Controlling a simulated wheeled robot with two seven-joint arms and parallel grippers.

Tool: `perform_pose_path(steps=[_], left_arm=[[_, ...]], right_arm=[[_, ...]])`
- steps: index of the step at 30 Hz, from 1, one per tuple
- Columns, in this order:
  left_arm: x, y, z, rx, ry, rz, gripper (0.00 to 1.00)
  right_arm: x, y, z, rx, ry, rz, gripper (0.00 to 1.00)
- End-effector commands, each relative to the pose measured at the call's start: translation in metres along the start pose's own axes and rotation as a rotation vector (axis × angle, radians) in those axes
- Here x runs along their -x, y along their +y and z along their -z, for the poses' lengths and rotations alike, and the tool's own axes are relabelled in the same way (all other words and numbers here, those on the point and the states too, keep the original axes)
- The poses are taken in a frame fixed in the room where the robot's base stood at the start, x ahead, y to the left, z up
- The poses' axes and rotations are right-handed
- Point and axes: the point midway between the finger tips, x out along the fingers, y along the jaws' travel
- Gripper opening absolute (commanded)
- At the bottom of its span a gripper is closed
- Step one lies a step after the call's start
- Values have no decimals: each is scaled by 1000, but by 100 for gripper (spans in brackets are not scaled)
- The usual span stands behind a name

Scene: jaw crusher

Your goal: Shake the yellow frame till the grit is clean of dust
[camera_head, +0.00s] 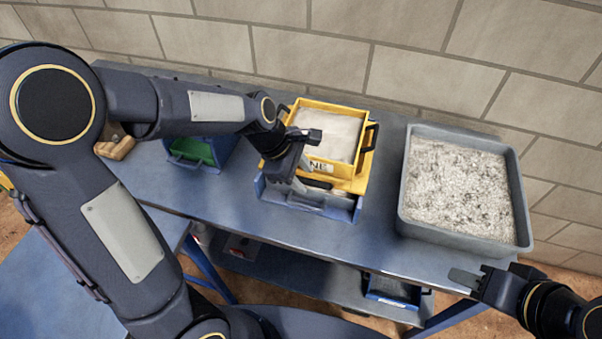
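The yellow frame (343,104) stands on the table near the back wall. Its inside shows a pale, fairly even layer (334,130); I cannot tell grit from dust there. A dark handle (371,140) sits on its right side. Lettering ending in "NE" shows on its front, partly hidden by my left gripper (306,160). That gripper hangs over the frame's front left part; I cannot tell whether it touches or grips it. A blue tray (345,208) shows under and in front of the frame. My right gripper (472,279) is beyond the table's front edge, away from the frame.
A large grey bin (408,205) of speckled grey-white grit stands to the right. A blue container with a green inside (193,150) and a wooden-looking piece (116,146) are at left. A lower shelf holds a blue bin (392,292). Bare table (375,235) lies between frame and grey bin.

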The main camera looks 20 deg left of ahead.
Motion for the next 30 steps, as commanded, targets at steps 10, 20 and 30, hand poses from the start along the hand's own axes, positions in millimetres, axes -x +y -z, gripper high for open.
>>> perform_pose_path(steps=[10, 20, 30], left_arm=[[11, 1, 0, -1, 0, -2, 38], [65, 1, 0, 0, -1, -4, 38], [78, 0, 0, 0, 0, 1, 38]], right_arm=[[1, -1, 1, 0, 0, 0, 36], [5, -2, 3, 0, 0, 0, 36], [6, -3, 3, 0, 0, 0, 36]])
